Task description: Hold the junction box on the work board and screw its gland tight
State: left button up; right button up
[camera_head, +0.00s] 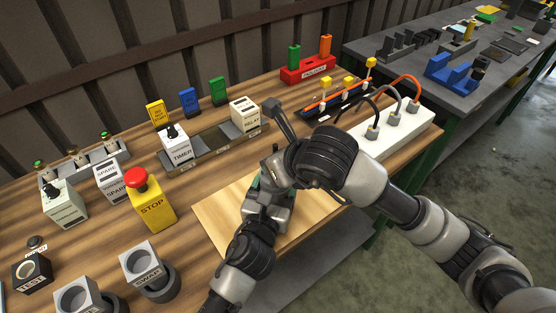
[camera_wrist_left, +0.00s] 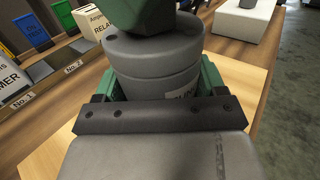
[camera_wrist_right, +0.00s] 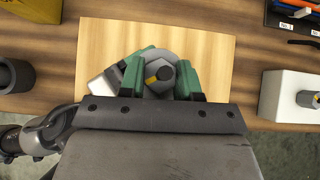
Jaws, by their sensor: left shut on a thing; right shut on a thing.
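The pale wooden work board (camera_head: 215,215) lies on the bench. The grey round junction box (camera_wrist_left: 150,65) stands upright over the board in the left wrist view. My left gripper (camera_head: 267,203) is shut on it, a green finger on each side. My right gripper (camera_head: 273,172) is directly above. In the right wrist view its green fingers are shut on the grey gland (camera_wrist_right: 158,58), which has a dark centre with a yellow mark. In the head view the grippers hide most of the box and gland. The thread and the box's base are hidden.
The yellow STOP button box (camera_head: 152,203) stands left of the board. The TIMER (camera_head: 175,148) and RELAY (camera_head: 245,115) blocks sit on a rail behind. A white socket block (camera_head: 400,130) with cables stands to the right. Bare board shows around my grippers.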

jog(key=shift+m+t+h, duration=0.3)
jog(key=shift+m+h, duration=0.1)
jog(key=shift+m, duration=0.1)
jog(key=o, duration=0.9)
jog(key=shift+o, duration=0.2)
jog(key=shift+r, duration=0.1)
jog(key=v, duration=1.1)
jog(key=shift+s+d+r, duration=0.2)
jog(key=shift+s+r, duration=0.05)
jog(key=shift+r, duration=0.05)
